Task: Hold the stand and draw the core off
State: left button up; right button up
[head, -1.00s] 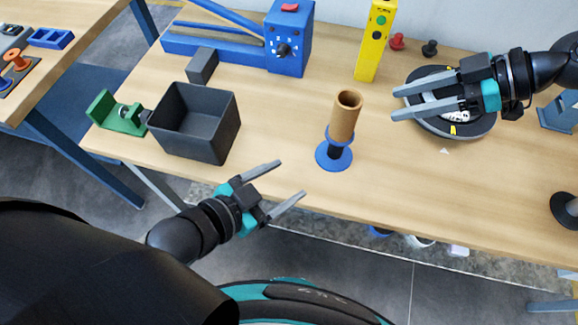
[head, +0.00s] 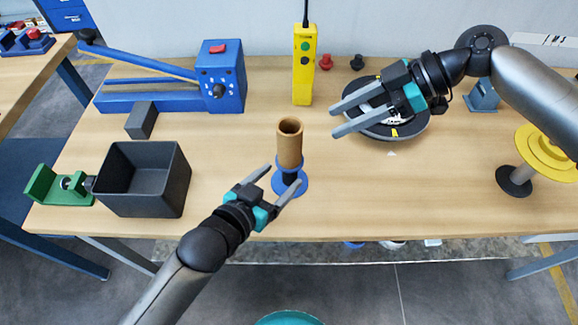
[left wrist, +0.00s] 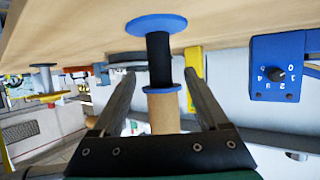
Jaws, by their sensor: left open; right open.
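The stand (head: 292,186) has a blue round base, a black stem and a blue collar, and stands upright on the table. The tan tube-shaped core (head: 290,147) sits upright on it, above the collar. My left gripper (head: 280,184) is open at the stand's near side. In the left wrist view its fingers (left wrist: 158,85) lie either side of the stand's black stem (left wrist: 159,60) and blue collar, with the core (left wrist: 163,112) between them nearer the palm; I see no contact. My right gripper (head: 333,119) is open and empty, to the right of the core and apart from it.
A dark open bin (head: 181,178) and a green clamp (head: 57,188) are at the left. A blue machine (head: 221,78) and yellow button box (head: 303,70) stand behind. A dark round plate (head: 415,130) lies under my right gripper. A yellow spool (head: 548,150) is at the right.

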aim_at(285, 173)
pick_arm(q)
jog(key=shift+x, duration=2.6)
grip_shut()
